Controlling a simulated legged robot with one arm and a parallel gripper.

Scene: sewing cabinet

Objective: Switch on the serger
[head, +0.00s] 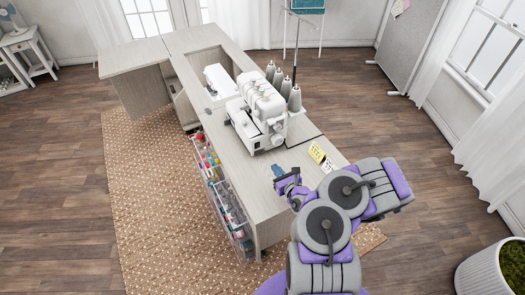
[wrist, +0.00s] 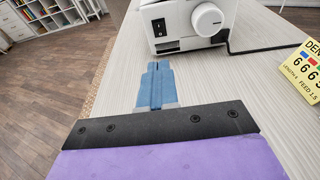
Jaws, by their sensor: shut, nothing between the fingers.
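The white serger (head: 262,110) stands on the wooden cabinet top in the head view, with thread cones behind it. In the wrist view the lower end of the serger (wrist: 185,22) shows at the top, with a black rocker switch (wrist: 159,28) and a round white handwheel (wrist: 207,19). I cannot tell the switch's position. My gripper (wrist: 155,68) is shut and empty, its blue fingers pointing at the serger's switch side and apart from it. In the head view my gripper (head: 279,171) is over the near part of the cabinet top.
A yellow and white card (wrist: 304,68) lies on the cabinet top (wrist: 240,85) at the right. A black cord (wrist: 262,49) runs right from the serger. Several thread cones (head: 283,84) stand beside the serger. Clear racks of spools (head: 222,190) hang on the cabinet's left side.

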